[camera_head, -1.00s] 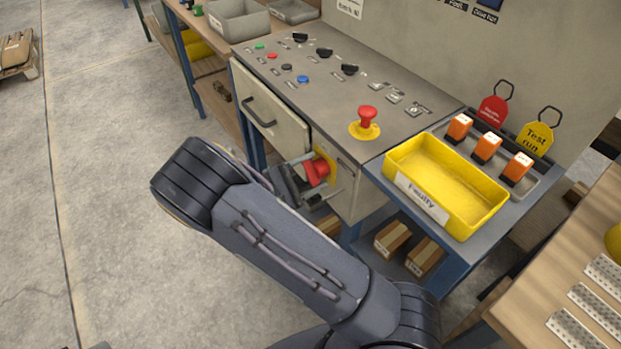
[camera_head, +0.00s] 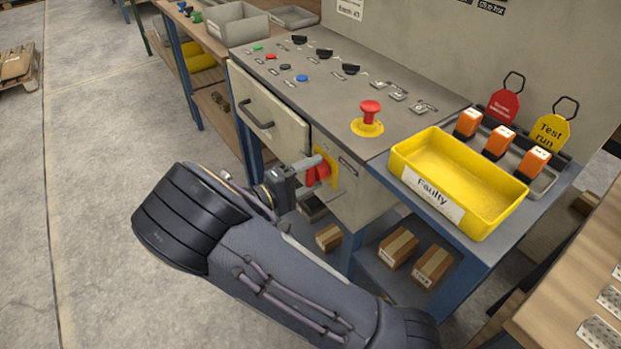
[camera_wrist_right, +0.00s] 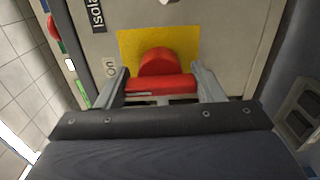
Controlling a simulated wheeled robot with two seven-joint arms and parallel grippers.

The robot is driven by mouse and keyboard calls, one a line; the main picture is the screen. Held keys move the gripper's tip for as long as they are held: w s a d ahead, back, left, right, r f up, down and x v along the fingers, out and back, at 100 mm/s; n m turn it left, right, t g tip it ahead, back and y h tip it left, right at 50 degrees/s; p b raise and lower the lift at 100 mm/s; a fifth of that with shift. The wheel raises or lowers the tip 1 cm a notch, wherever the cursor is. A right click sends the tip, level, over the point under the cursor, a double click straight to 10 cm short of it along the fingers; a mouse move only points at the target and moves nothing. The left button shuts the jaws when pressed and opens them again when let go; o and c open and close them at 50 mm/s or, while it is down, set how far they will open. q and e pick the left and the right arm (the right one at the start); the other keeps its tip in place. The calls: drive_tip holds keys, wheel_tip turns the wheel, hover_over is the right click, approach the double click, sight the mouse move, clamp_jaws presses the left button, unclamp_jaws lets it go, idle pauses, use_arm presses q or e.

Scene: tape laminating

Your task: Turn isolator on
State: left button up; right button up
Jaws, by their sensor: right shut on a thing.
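The isolator is a red rotary handle (camera_head: 318,172) on a yellow plate (camera_head: 334,167), on the front of the grey control cabinet. In the right wrist view the red handle (camera_wrist_right: 160,84) lies crosswise in front of the yellow plate (camera_wrist_right: 196,42), with "Isola..." and "on" lettering to its left. My right gripper (camera_head: 308,169) is at the handle. In the wrist view its two fingers (camera_wrist_right: 160,88) stand at either end of the red handle, shut on it. My left gripper is not in view.
On the cabinet top are a red emergency button (camera_head: 370,115) and several knobs. A yellow "Faulty" tray (camera_head: 440,205) stands to the right. A drawer (camera_head: 268,110) sits left of the isolator. Cardboard boxes (camera_head: 398,250) lie on the shelf below.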

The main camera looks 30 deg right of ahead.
idle(0.6)
drive_tip(key=o, duration=1.4)
drive_tip(key=shift+a, duration=0.15)
drive_tip(key=a, duration=0.7)
drive_tip(key=shift+s+a, duration=0.3)
drive_tip(key=shift+s, duration=0.05)
